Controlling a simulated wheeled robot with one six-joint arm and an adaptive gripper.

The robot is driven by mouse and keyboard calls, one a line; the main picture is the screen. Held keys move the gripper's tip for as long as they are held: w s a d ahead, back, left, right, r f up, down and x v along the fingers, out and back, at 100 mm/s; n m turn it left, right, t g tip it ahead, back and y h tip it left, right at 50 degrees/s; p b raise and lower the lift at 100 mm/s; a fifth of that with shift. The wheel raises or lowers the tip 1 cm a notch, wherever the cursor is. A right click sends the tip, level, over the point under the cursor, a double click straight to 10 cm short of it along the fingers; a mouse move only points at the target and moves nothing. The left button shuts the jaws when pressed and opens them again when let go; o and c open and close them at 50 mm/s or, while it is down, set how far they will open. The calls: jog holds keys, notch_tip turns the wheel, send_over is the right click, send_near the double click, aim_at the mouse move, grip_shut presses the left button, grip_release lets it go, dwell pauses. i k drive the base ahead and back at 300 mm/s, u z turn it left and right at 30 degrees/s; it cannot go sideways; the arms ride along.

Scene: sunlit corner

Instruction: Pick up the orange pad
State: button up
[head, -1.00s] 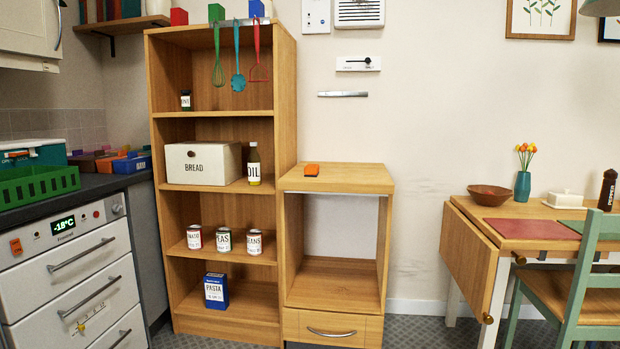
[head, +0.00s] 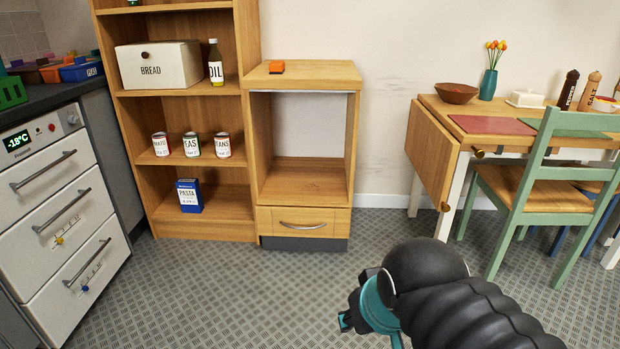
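The orange pad (head: 277,66) is a small orange block lying on top of the low wooden cabinet (head: 330,72), near its back left corner. Nothing touches it. My gripper (head: 346,322) is at the bottom of the head view, in front of the floor and well short of the cabinet. Its tip points left and is small and partly hidden behind my dark arm, so I cannot tell whether it is open or shut. No held object shows at it.
A tall shelf (head: 248,50) stands against the cabinet's left side, holding a bread box (head: 158,65), an oil bottle (head: 216,62), cans and a pasta box (head: 189,195). A drop-leaf table (head: 434,155) and green chair (head: 540,190) stand right. The floor (head: 270,285) before the cabinet is clear.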

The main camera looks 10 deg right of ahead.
aim_at(276, 67)
jog(key=z, duration=0.2)
jog(key=i, duration=2.05)
jog(key=u, duration=0.55)
